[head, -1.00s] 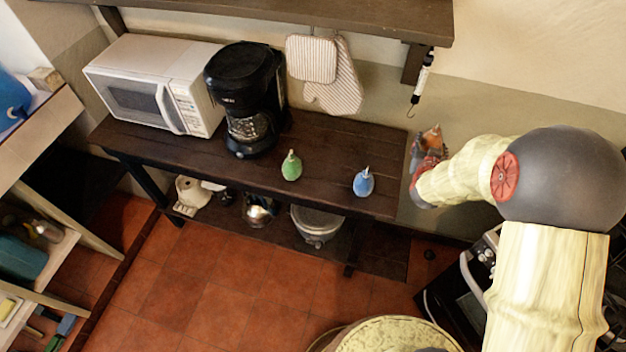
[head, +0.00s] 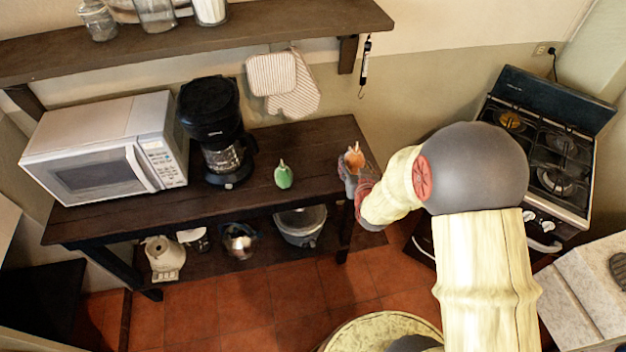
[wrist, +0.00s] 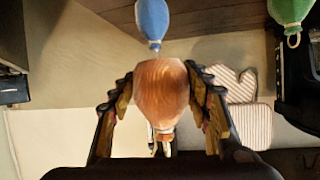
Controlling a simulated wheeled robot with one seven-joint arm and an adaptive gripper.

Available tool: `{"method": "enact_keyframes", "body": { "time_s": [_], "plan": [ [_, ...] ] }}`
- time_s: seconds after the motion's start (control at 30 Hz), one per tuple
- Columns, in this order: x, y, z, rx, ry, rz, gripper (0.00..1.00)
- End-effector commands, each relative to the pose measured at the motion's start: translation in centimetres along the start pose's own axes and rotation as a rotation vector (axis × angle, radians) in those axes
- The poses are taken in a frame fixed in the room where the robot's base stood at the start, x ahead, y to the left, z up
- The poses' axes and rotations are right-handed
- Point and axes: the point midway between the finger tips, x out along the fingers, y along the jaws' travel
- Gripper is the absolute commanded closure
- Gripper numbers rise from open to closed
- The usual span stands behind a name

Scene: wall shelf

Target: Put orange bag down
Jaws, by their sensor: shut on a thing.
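The orange bag (head: 354,160) is small and pear-shaped. My gripper (head: 352,174) is shut on it at the right end of the dark wooden table (head: 322,135). In the wrist view the orange bag (wrist: 161,92) sits between the two fingers of my gripper (wrist: 162,100). I cannot tell whether the bag touches the tabletop. A blue bag (wrist: 153,20) shows close beyond it in the wrist view; in the head view my gripper and arm hide it. A green bag (head: 283,175) stands on the table to the left of my gripper.
A black coffee maker (head: 213,130) and a white microwave (head: 105,150) stand on the table's left part. A wall shelf (head: 190,42) with jars hangs above. Oven mitts (head: 285,82) hang on the wall. A stove (head: 545,150) stands at the right. Bare tabletop lies around the green bag.

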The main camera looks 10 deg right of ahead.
Motion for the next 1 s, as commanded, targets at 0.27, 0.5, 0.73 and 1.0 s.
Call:
{"method": "enact_keyframes", "body": {
  "time_s": [0.27,0.5,0.73,1.0],
  "plan": [
    [4.1,-4.7,1.5,0.004,-0.002,-0.005,0.94],
    [7.8,-8.2,3.8,0.004,-0.003,-0.001,0.94],
    [10.2,-9.9,5.7,0.005,-0.001,-0.001,0.94],
    [11.3,-10.6,7.0,0.005,-0.002,0.000,0.94]
  ]
}}
